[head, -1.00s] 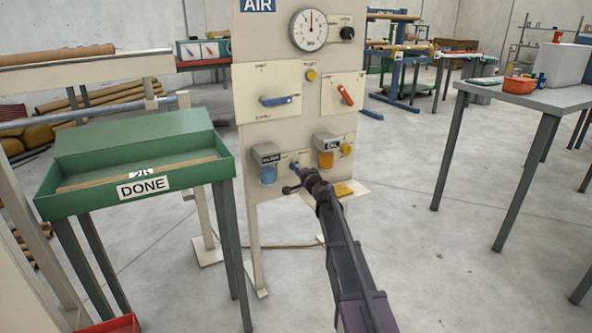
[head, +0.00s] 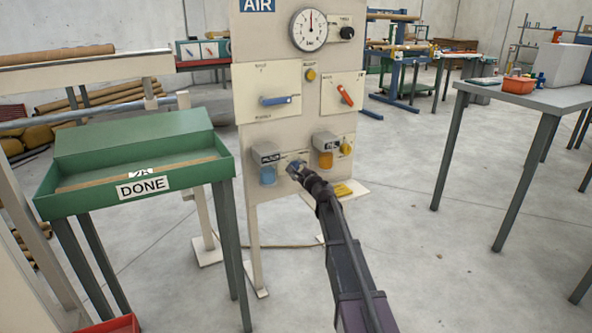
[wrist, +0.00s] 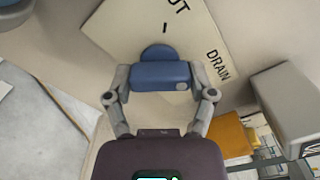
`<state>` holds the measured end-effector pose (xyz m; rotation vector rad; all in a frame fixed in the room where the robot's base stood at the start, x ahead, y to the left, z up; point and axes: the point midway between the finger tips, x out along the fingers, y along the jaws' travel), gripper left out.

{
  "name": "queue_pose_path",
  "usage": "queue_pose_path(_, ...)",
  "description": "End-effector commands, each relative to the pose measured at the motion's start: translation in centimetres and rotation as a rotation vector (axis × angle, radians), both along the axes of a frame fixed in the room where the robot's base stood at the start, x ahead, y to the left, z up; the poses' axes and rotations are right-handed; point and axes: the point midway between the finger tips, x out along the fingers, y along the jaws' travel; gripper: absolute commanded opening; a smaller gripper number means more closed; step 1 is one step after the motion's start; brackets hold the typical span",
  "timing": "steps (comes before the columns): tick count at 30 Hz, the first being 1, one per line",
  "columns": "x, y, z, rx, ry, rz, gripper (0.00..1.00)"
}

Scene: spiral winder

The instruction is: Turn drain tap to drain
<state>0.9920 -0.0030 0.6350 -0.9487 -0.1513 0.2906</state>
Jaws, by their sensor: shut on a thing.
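The drain tap's blue handle (wrist: 155,75) sits between both fingers of my gripper (wrist: 161,82) in the wrist view. The fingers are shut on its two ends. A pale dot marks its right part. Its cream label plate (wrist: 197,45) reads "DRAIN" to the right and "UT" at the top, the rest cut off. In the head view my gripper (head: 299,171) is at the lower panel, between the two grey-capped units, and mostly hides the tap.
The blue-bowled filter (head: 268,175) hangs close left of my gripper and the amber-bowled unit (head: 326,160) close right. Above are a blue lever (head: 275,100), a red lever (head: 345,95) and a gauge (head: 309,30). A green DONE tray (head: 95,205) stands left.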

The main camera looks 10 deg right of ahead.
Motion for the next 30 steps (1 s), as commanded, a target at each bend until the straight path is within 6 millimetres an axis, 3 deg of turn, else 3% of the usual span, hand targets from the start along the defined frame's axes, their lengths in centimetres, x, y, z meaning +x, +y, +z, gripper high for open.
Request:
queue_pose_path(9, 0.11, -0.03, -0.02, 0.149, 0.049, -0.002, 0.24)
queue_pose_path(25, 0.09, 0.00, -0.02, 0.181, 0.059, -0.001, 0.24)
queue_pose_path(26, 0.09, 0.00, -0.02, 0.181, 0.059, -0.001, 0.77)
queue_pose_path(28, 0.08, 0.01, -0.01, 0.181, 0.059, -0.001, 0.98)
queue_pose_path(30, 0.06, 0.01, -0.02, 0.180, 0.058, -0.001, 1.00)
